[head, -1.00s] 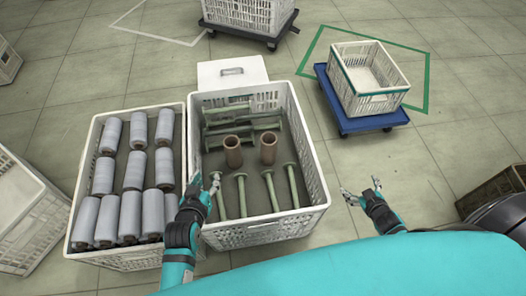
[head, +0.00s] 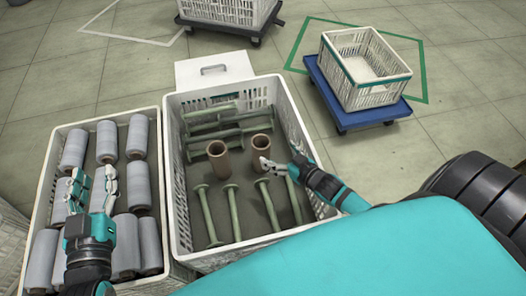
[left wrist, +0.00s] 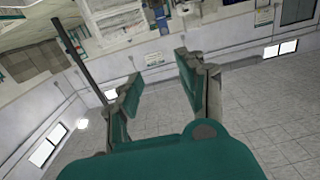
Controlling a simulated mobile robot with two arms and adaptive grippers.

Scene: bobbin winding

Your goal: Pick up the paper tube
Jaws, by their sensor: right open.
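Two brown paper tubes stand upright in the middle crate (head: 172,205): a left tube (head: 219,160) and a right tube (head: 262,148). My right gripper (head: 270,165) is open at the near right side of the right tube, with its fingers overlapping the tube's lower part in the head view. I cannot tell whether they touch it. My left gripper (head: 92,186) is open and empty above the left crate of wound bobbins. Its two fingers also show apart in the left wrist view (left wrist: 157,75), with nothing between them.
Green spindles (head: 232,205) lie in the middle crate around the tubes. The left crate (head: 50,170) holds several grey wound bobbins (head: 137,136). A white lid or box (head: 214,68) stands behind the middle crate. An empty crate (head: 345,45) sits on a blue dolly (head: 345,117) at right.

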